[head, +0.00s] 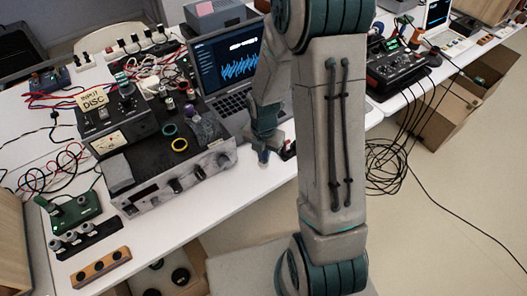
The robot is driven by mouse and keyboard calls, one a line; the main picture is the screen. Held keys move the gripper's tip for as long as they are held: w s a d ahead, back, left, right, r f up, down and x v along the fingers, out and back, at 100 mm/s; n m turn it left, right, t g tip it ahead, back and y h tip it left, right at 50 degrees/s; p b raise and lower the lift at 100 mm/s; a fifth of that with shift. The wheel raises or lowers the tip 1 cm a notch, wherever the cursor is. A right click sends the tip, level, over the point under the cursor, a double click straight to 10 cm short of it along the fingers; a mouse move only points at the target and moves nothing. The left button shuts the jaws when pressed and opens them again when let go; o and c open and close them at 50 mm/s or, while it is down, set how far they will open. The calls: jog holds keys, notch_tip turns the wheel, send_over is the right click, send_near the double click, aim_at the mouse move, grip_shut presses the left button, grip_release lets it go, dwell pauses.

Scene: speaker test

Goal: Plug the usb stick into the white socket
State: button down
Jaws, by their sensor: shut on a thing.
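My gripper (264,148) points down over the white table, just right of the grey amplifier and in front of the laptop. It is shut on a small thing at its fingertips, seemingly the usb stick. The stick is mostly hidden and too small to make out clearly. A small white socket block (83,62) sits at the far left back of the table. I cannot tell whether it is the task's white socket.
The grey amplifier (150,200) carries tape rolls and a meter box (112,125). An open laptop (225,70) stands behind. A small dark block (289,149) lies right of my gripper. A wooden block (100,267) lies at front left. Cables hang at right.

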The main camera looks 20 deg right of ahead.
jog(key=c, duration=1)
grip_release()
jog(key=shift+r+p, duration=2.2)
jog(key=shift+r, duration=0.35)
jog(key=s+r+m+t, duration=0.1)
jog(key=s+r+m, duration=0.3)
jog(key=r+m, duration=0.3)
jog(key=s+r+m+t, duration=0.1)
jog(key=s+r+m, duration=0.4)
jog(key=m, duration=0.6)
jog(key=s+r+m+t, duration=0.1)
jog(key=s+r+m, duration=0.4)
jog(key=r+m, duration=0.4)
jog(key=shift+s+a+r+m, duration=0.1)
jog(key=shift+s+r+m, duration=0.15)
jog(key=shift+r, duration=0.25)
